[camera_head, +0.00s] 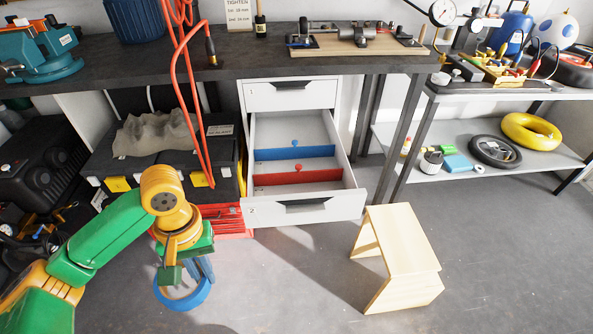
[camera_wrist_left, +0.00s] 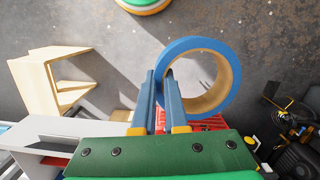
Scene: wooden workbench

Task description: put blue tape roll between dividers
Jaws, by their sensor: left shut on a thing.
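The blue tape roll (camera_head: 184,303) hangs over the floor at lower left. My left gripper (camera_head: 200,272) is shut on its rim. In the left wrist view the roll (camera_wrist_left: 231,88) shows its tan inner core, with its left rim between the fingers (camera_wrist_left: 162,76). A blue divider (camera_head: 295,153) and a red divider (camera_head: 298,178) cross the open drawer (camera_head: 349,177), blue behind red. The strip of drawer between them looks empty. The roll is in front of the drawer and to its left, apart from it. My right gripper is out of view.
A wooden stool (camera_head: 405,250) stands on the floor right of the drawer. A red crate (camera_head: 229,222) sits left of the drawer front. The dark workbench top (camera_head: 250,66) overhangs the drawer, and red cables (camera_head: 184,95) hang down at left. Floor between roll and stool is clear.

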